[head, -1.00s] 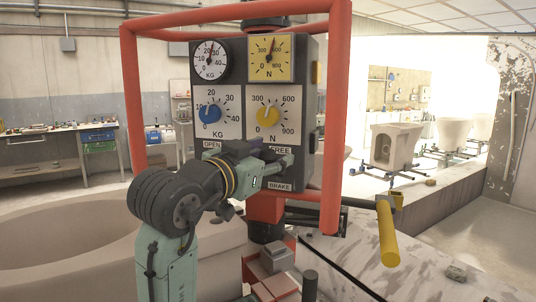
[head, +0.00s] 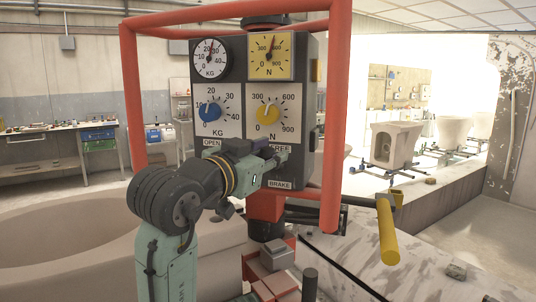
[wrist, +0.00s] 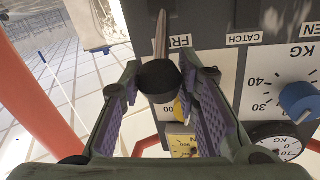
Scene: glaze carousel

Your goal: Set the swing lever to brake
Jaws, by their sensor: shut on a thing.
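The swing lever (wrist: 158,77) shows in the wrist view as a round black knob on a thin shaft, beside the upside-down FREE label (wrist: 181,41). My gripper (wrist: 157,84) has its two purple-padded fingers closed around this knob. In the head view my gripper (head: 277,163) is at the lower right of the dark control panel (head: 313,100), between the FREE label (head: 281,149) and the BRAKE label (head: 280,184). The lever itself is hidden there behind the fingers. The knob appears at the FREE end.
The panel carries a blue dial knob (head: 209,112), a yellow dial knob (head: 268,114) and two gauges above. A red tube frame (head: 334,120) surrounds the panel close to my arm. A yellow handle (head: 387,232) sticks out at the right. Blocks (head: 277,256) stand below.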

